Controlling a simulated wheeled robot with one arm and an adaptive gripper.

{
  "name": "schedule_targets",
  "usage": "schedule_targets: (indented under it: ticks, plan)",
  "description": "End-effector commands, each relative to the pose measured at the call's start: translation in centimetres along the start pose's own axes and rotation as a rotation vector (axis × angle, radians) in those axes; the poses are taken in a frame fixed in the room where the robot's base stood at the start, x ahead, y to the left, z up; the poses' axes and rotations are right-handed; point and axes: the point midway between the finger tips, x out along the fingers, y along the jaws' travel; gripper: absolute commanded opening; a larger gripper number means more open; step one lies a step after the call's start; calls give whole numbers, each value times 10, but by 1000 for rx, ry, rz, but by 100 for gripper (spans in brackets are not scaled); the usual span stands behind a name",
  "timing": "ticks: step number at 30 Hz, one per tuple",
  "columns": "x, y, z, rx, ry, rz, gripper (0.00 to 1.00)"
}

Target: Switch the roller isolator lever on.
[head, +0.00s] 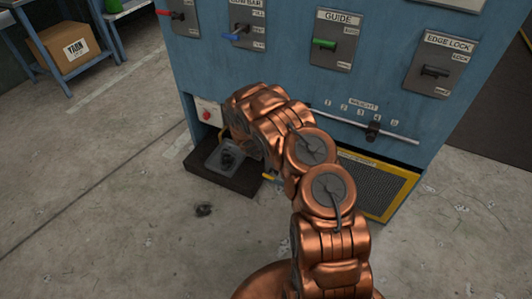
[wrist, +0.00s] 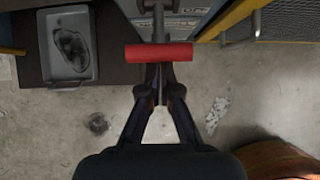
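A red crossbar handle (wrist: 158,52) on a grey shaft (wrist: 158,18) shows at top centre of the wrist view. I take it for the roller isolator lever; no label on it is readable. My gripper (wrist: 157,76) has its two dark fingers drawn together just below the bar, their tips at its near edge. The bar hides the very ends, so contact is unclear. Nothing shows held between the fingers. In the head view my copper arm hides the gripper and the handle, low on the blue machine (head: 270,70).
Above are the guide lever (head: 324,43), edge lock lever (head: 435,71) and weight slider (head: 373,130). A yellow-framed mesh guard (head: 378,186) is at right. A grey tray (wrist: 67,78) sits left on a dark base.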

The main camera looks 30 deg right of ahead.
Motion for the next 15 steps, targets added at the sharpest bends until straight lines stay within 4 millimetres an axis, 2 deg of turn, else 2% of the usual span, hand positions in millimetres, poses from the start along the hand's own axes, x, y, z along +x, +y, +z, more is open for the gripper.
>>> schedule_targets:
  ticks: [1,9,15]
  plan:
    - [-3,1,10,5,-15,1,0]
    - [-4,1,13,7,-20,1,0]
    - [0,3,4,5,-21,2,0]
